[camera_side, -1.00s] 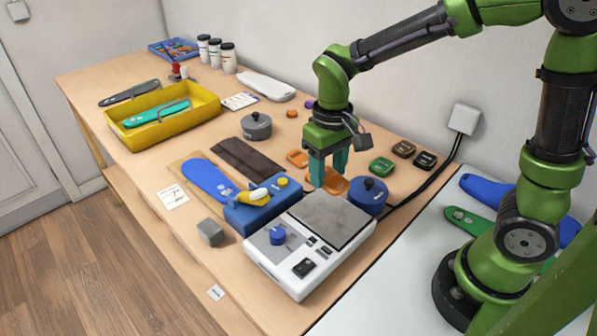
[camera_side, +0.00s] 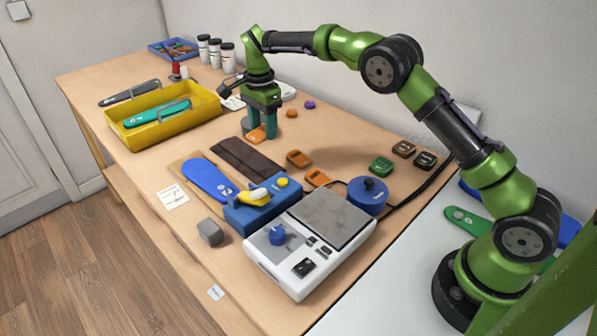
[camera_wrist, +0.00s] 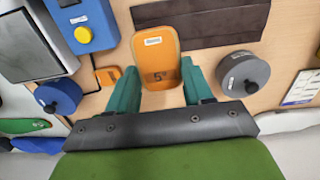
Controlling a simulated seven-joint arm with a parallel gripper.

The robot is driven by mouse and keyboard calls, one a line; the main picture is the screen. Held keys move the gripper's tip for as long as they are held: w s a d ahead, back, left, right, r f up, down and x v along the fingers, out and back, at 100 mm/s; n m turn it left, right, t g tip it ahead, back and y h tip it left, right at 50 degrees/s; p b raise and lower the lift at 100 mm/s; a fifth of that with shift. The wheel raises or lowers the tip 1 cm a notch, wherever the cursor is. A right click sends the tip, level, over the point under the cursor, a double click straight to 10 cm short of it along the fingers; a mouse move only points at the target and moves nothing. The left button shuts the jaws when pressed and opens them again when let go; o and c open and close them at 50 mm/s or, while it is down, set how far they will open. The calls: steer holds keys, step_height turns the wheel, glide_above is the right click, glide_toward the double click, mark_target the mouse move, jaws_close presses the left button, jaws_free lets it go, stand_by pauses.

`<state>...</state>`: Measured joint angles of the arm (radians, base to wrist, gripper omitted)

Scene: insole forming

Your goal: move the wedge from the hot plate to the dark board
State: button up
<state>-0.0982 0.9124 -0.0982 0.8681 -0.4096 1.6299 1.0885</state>
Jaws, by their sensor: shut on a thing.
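My gripper (camera_side: 262,128) is shut on an orange wedge (camera_side: 257,134), its teal fingers at either side. In the wrist view the wedge (camera_wrist: 157,62) shows a white label and a "5" mark, and its far end overlaps the dark board (camera_wrist: 215,32). In the side view the dark brown board (camera_side: 248,162) lies flat on the table just in front of my gripper. I cannot tell the wedge's exact height above the table. The hot plate (camera_side: 322,214), a grey slab on a white unit, stands at the front right with nothing on its top.
A grey pot (camera_wrist: 243,74) stands close to my gripper; the side view mostly hides it. A blue pot (camera_side: 367,195) is beside the hot plate. Two more orange pieces (camera_side: 298,158) lie nearby. A yellow tray (camera_side: 160,112) is at left, a blue box (camera_side: 262,207) at front.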

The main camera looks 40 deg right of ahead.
mark_target(266, 167)
step_height(266, 167, down, 10)
steer(key=shift+r, duration=0.1)
stand_by(0.4)
steer(key=o, duration=1)
steer(key=shift+f, duration=0.2)
steer(key=shift+r, duration=0.1)
